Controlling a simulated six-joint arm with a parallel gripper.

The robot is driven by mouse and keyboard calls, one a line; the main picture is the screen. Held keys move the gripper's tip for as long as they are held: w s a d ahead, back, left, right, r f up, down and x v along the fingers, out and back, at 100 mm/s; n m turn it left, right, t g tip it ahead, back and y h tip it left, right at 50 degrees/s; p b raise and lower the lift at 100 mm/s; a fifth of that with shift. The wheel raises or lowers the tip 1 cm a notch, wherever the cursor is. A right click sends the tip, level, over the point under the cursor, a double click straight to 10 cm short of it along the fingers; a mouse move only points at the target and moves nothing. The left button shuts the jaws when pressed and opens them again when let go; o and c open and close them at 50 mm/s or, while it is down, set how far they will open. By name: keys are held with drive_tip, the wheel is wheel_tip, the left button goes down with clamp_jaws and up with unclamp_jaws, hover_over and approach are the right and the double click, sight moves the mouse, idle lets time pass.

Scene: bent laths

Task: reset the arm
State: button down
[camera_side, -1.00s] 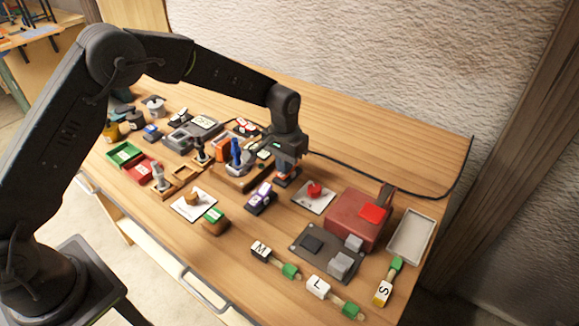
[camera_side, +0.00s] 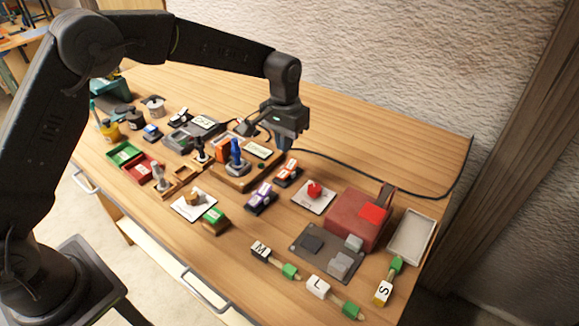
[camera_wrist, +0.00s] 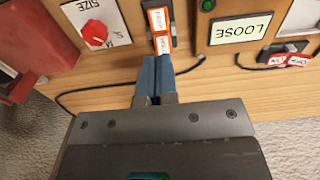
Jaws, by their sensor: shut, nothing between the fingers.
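My gripper (camera_side: 284,143) hangs above the back middle of the bench, fingers pointing down. In the wrist view its two blue-grey fingers (camera_wrist: 155,77) are shut together with nothing between them. Below it is an orange and white rocker switch (camera_side: 287,172), which also shows just beyond the fingertips in the wrist view (camera_wrist: 160,30). The fingers are clear of the switch in the side view.
A purple and white switch (camera_side: 261,196), a red knob on a white plate (camera_side: 314,190) and a red box (camera_side: 355,217) stand nearby. The wooden board with a blue-handled lever (camera_side: 236,152) is left of my gripper. A black cable (camera_side: 375,178) runs along the back.

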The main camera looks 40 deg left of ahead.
drive_tip(key=shift+r, duration=0.15)
drive_tip(key=s+a+r+t, duration=0.1)
drive_tip(key=s+a+r, duration=0.2)
drive_tip(key=s+r, duration=0.4)
drive_tip(key=s+a+r+t, duration=0.2)
drive_tip(key=s+r, duration=0.5)
drive_tip(key=s+a+t, duration=0.2)
drive_tip(key=s+a, duration=0.1)
drive_tip(key=s, duration=1.3)
drive_tip(key=shift+s+t, duration=0.3)
drive_tip(key=shift+s, duration=0.05)
